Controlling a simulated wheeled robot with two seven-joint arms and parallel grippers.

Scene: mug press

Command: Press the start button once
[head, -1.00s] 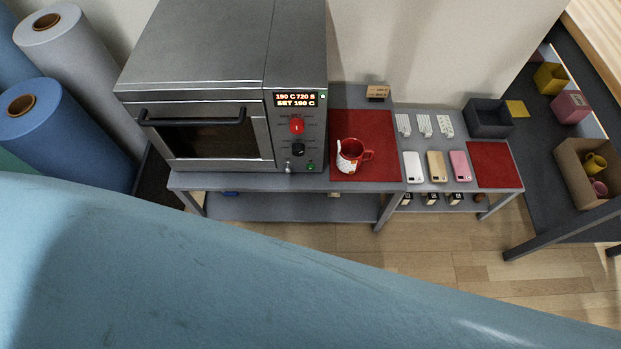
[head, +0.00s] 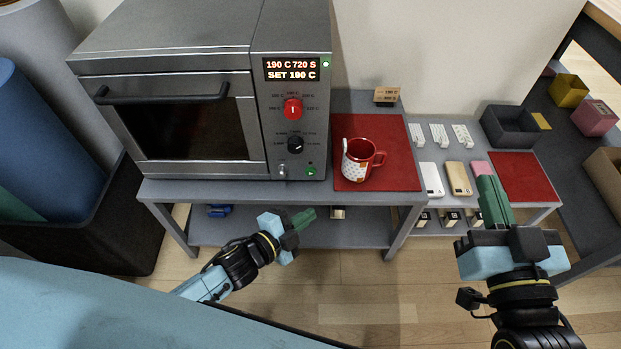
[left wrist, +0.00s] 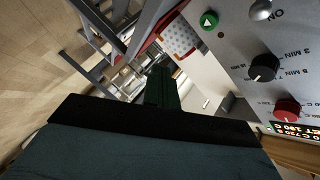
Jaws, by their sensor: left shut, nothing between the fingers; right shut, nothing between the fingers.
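The green start button (head: 311,171) with a white triangle is at the lower right of the oven's front panel. It also shows in the left wrist view (left wrist: 209,20), above and to the right of the fingers. The grey oven (head: 165,130) stands on a table with its door closed, and its display (head: 291,69) reads 190 C 720 S, SET 190 C. My left gripper (head: 304,218) is shut and empty, below the button in the head view and apart from it. My right gripper (head: 492,196) is shut and empty, in front of the right-hand table.
A red mug with a patterned side (head: 360,160) stands on a red mat (head: 395,134) right of the oven. A red knob (head: 292,109), black knob (head: 295,145) and metal switch (head: 281,172) are near the button. Phones and a dark bin (head: 511,128) are further right.

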